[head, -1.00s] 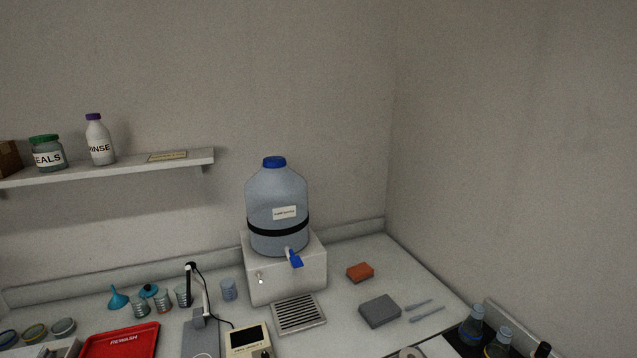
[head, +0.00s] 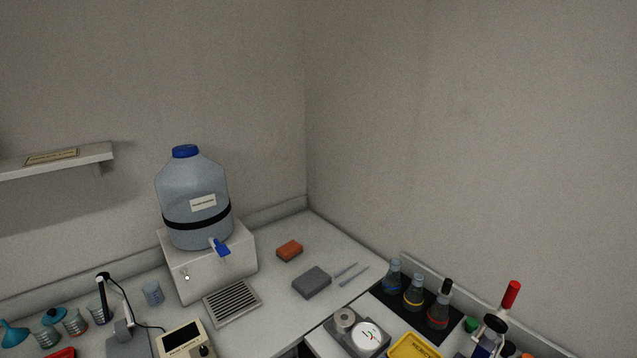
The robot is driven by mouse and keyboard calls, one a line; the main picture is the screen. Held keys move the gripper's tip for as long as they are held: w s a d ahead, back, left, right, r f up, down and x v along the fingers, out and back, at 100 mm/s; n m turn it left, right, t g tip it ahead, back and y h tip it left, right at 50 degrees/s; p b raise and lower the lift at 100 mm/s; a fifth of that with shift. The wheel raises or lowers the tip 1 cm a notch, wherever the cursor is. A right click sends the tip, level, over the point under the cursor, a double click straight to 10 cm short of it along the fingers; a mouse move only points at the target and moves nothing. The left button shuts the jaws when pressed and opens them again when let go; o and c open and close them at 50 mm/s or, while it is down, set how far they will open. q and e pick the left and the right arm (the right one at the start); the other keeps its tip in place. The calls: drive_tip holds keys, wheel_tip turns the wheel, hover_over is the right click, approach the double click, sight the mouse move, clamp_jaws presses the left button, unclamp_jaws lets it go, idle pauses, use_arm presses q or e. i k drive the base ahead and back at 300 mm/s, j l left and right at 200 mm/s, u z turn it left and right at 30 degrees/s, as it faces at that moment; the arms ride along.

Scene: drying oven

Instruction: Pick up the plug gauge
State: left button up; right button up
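I cannot make out a plug gauge for certain in the head view. At the bottom right, a grey device (head: 374,350) carries a round white dial (head: 367,336) and a short silver cylinder (head: 344,318). Farther right, a red-topped upright item (head: 510,294) stands among small dark and coloured things, partly cut off by the lower edge. Neither of my grippers is in view.
A large blue-capped bottle (head: 194,200) stands on a white block (head: 202,277) near the corner. Flasks (head: 413,292) stand on a black mat. A yellow tray (head: 416,346), grey block (head: 311,283), orange sponge (head: 289,251) and drain grille (head: 232,302) are nearby.

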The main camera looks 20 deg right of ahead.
sight(445, 292)
drive_tip(key=z, duration=1.55)
